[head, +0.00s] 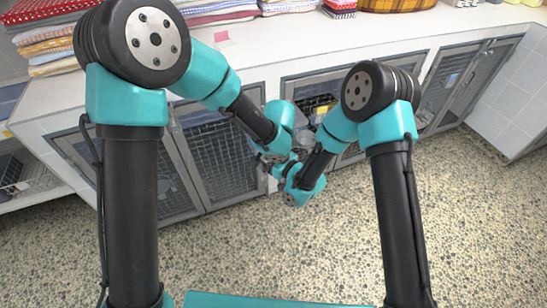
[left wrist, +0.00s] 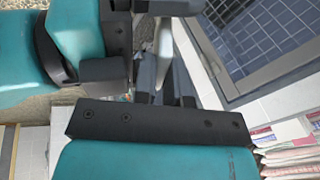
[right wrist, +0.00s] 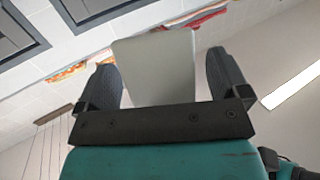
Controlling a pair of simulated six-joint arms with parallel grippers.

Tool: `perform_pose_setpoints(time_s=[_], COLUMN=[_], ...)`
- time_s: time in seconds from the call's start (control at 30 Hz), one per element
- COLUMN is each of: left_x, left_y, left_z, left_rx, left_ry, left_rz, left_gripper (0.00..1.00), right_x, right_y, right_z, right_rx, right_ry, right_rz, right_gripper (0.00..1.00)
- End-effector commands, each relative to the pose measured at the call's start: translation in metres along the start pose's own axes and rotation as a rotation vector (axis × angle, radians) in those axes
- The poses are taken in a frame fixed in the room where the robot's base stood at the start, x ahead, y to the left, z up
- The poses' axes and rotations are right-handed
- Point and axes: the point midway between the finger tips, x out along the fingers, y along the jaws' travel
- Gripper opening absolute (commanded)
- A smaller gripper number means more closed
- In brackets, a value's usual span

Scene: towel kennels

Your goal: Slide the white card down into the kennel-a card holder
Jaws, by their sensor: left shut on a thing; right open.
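The white card (right wrist: 155,68) shows broad and pale in the right wrist view, between the fingers of my right gripper (right wrist: 163,62), which stand open on either side of it. In the left wrist view the card (left wrist: 163,48) is a thin edge-on strip. My left gripper (left wrist: 162,85) is shut on it. In the head view my left gripper (head: 276,158) and right gripper (head: 284,172) are close together in front of the kennel fronts. The card is too small and covered to make out there. I cannot pick out the kennel-a card holder in any view.
Kennel doors with metal mesh (head: 220,160) line the wall below a white counter (head: 290,45). Folded towels (head: 45,45) and a wicker basket (head: 398,4) stand on the counter. The pebbled floor (head: 230,250) in front is clear.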

Motion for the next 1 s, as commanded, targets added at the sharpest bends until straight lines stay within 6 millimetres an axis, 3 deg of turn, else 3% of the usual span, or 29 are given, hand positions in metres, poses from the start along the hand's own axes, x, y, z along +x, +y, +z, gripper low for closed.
perform_pose_setpoints(time_s=[0.23,0.77,0.8,1.0], left_x=[0.0,0.0,0.0,0.0], left_y=[0.0,-0.0001,-0.0001,0.0], left_z=[0.0,0.0,0.0,0.0], left_rx=[0.0,0.0,0.0,0.0], left_ry=[0.0,0.0,0.0,0.0], left_rz=[0.0,0.0,0.0,0.0], left_gripper=[0.0,0.0,0.13,0.32], right_x=[0.0005,0.0003,0.0003,0.0003], right_y=[0.0,0.0,0.0,0.0], right_z=[0.0001,0.0001,0.0001,0.0], right_rx=[0.0,0.0,0.0,0.0], right_ry=[0.0,0.0,0.0,0.0], right_rz=[0.0,0.0,0.0,0.0], right_gripper=[0.94,0.43,0.41,0.4])
